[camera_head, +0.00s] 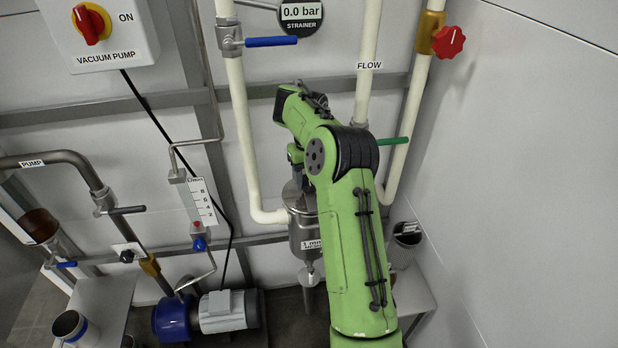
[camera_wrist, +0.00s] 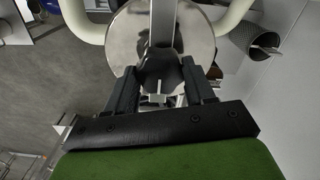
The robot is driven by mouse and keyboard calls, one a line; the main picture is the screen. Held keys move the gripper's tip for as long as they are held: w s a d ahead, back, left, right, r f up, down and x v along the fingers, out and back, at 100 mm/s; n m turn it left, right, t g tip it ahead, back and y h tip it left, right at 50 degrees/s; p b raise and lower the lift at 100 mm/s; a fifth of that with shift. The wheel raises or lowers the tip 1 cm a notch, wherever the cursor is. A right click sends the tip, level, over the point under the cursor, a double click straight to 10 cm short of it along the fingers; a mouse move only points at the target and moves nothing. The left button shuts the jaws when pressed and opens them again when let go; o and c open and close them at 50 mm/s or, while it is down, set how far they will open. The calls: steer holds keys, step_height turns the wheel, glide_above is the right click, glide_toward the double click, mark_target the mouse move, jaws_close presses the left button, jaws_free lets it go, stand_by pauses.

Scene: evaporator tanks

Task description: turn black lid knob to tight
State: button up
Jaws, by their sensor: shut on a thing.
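The strainer's round, shiny metal lid (camera_wrist: 127,40) fills the upper middle of the wrist view. The black lid knob (camera_wrist: 160,66) is near the lid's lower part, between my fingers and partly hidden by them. My gripper (camera_wrist: 165,78) is shut on the black knob, with one finger on either side. In the head view the metal strainer vessel (camera_head: 303,238) stands below my green arm. My arm covers most of the lid and knob there, and my fingers are hard to make out.
Cream pipes (camera_head: 243,140) run down to the vessel on its left and right. A blue-handled valve (camera_head: 270,42), a green handle (camera_head: 394,141) and a red knob (camera_head: 449,42) are nearby. A mesh basket (camera_head: 407,238) stands at right beside the wall.

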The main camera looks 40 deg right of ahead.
steer(key=o, duration=1)
steer(key=shift+o, duration=0.2)
step_height(320, 180, up, 16)
steer(key=p, duration=0.8)
steer(key=shift+p, duration=0.4)
steer(key=shift+f, duration=0.2)
